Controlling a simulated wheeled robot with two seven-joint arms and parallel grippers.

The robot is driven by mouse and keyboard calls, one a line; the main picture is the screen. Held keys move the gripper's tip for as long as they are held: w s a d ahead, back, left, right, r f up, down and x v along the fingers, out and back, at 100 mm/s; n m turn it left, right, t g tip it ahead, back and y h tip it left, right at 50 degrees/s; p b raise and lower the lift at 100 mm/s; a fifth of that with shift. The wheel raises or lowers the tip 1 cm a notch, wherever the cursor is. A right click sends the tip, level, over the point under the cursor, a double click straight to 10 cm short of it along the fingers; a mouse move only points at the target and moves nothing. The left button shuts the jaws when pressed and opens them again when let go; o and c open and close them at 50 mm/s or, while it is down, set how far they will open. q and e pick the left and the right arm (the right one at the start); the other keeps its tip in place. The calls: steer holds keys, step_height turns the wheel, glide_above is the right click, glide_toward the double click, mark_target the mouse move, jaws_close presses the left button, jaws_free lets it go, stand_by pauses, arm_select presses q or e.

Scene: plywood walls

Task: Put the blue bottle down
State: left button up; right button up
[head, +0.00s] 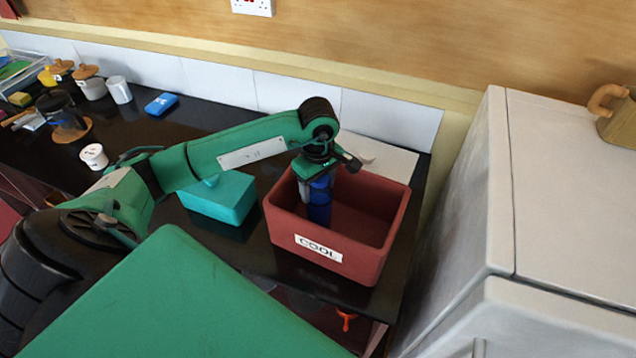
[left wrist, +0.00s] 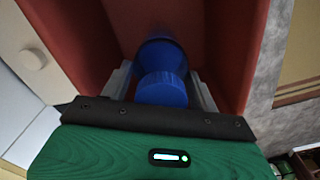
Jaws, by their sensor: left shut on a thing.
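The blue bottle (head: 319,207) is upright inside the red box labelled COOL (head: 375,262), toward its left side. My left gripper (head: 319,187) is shut on the bottle from above, near its top. In the left wrist view the bottle's blue cap (left wrist: 163,90) shows between the two grey fingers, with the red box walls around it. Whether the bottle's base touches the box floor is hidden. My right gripper is not in view.
A teal box (head: 222,200) stands just left of the red box on the black counter. A white fridge (head: 480,190) stands close on the right. Mugs, jars and a blue block (head: 161,104) are at the back left. A pale board (head: 385,158) lies behind the red box.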

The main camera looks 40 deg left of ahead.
arm_select(q)
steer(key=shift+f, duration=0.2)
steer(key=o, duration=1.6)
steer(key=shift+r, duration=0.1)
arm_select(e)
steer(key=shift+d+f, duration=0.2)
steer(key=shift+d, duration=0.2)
arm_select(q)
steer(key=shift+r, duration=0.3)
step_height(320, 180, up, 10)
steer(key=b, duration=0.4)
steer(key=shift+f, duration=0.25)
steer(key=shift+r, duration=1.1)
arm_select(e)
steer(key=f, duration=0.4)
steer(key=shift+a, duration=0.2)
